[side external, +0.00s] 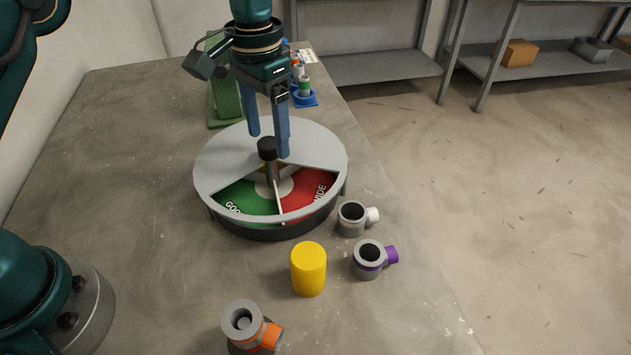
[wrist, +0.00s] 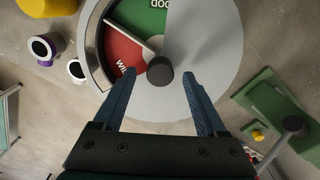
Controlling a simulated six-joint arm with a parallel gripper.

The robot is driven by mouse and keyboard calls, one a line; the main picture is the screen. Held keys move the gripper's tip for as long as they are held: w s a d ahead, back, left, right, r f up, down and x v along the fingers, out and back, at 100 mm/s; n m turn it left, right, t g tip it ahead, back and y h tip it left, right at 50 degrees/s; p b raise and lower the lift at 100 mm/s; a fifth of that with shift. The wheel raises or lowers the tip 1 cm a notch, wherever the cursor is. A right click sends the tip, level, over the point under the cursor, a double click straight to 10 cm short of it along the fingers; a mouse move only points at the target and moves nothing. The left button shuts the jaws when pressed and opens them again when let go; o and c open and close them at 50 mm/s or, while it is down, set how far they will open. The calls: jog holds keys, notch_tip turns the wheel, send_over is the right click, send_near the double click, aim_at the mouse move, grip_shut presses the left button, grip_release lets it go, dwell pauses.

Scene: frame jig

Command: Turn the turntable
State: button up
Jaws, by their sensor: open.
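The turntable (side external: 222,168) is a round grey disc with a wedge-shaped window, standing on the table. A green sector and a red sector with lettering show through the window, with a pale divider between them. A black-topped knob (side external: 268,150) stands upright at its centre; it also shows in the wrist view (wrist: 159,71). My gripper (side external: 270,146) points down over the turntable with blue fingers. In the wrist view the fingers (wrist: 157,76) are wide apart, on either side of the knob and short of it. Nothing is between them. I cannot tell whether a finger touches the disc.
A yellow cylinder (side external: 308,270), a white-branched fitting (side external: 352,218), a purple-branched fitting (side external: 368,259) and an orange-branched fitting (side external: 243,320) stand in front of the turntable. A green fixture (side external: 222,100) and a blue holder (side external: 304,98) are behind. The table's left side is clear.

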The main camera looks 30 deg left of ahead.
jog(key=shift+f, duration=0.75)
grip_shut()
dwell(0.9)
